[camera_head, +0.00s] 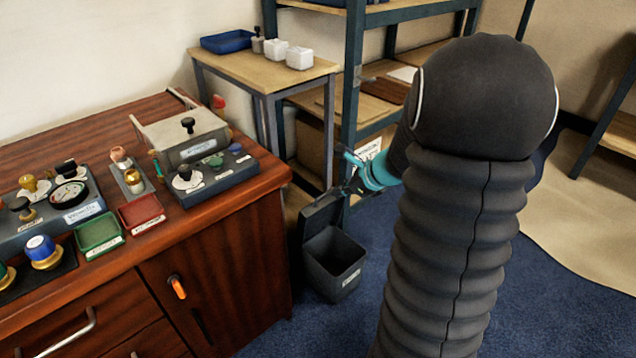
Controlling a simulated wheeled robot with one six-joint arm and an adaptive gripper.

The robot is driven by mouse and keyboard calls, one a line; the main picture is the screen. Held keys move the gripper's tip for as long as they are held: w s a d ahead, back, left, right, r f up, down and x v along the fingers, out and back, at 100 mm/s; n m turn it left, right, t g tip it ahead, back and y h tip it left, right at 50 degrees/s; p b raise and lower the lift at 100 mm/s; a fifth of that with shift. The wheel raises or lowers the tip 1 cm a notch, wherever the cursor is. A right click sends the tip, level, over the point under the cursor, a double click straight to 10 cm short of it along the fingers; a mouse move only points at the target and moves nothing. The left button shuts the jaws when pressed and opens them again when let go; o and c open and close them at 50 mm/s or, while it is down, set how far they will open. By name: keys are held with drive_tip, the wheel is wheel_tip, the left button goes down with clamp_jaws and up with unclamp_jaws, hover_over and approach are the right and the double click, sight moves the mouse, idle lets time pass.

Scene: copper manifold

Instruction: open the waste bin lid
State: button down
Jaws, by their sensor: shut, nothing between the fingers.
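The waste bin (335,268) is a small dark grey bin with a pale label on its front. It stands on the blue floor just right of the wooden cabinet. Its lid (321,213) is raised and stands tilted up at the back left edge, and the dark inside of the bin shows. My gripper (347,172), with teal parts, is shut and empty. It is above the bin, close to the top right of the raised lid. I cannot tell whether it touches the lid. My dark arm hides part of the gripper's right side.
The wooden cabinet (222,240) fills the left, with gauges, trays and several knobs on top; an orange handle (177,287) is on its door. A blue-grey shelf rack (351,90) and a small table (262,70) stand behind the bin. Blue floor (335,325) lies open in front.

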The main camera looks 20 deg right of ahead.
drive_tip(key=w+d+f+m, duration=0.2)
drive_tip(key=d+f+m, duration=0.3)
drive_tip(key=d+f, duration=0.15)
drive_tip(key=w+a+f, duration=0.3)
drive_tip(key=w+f, duration=0.3)
drive_tip(key=w, duration=0.4)
drive_tip(key=shift+f+t+h, duration=0.2)
drive_tip(key=shift+t+h, duration=0.2)
drive_tip(key=shift+a, duration=0.1)
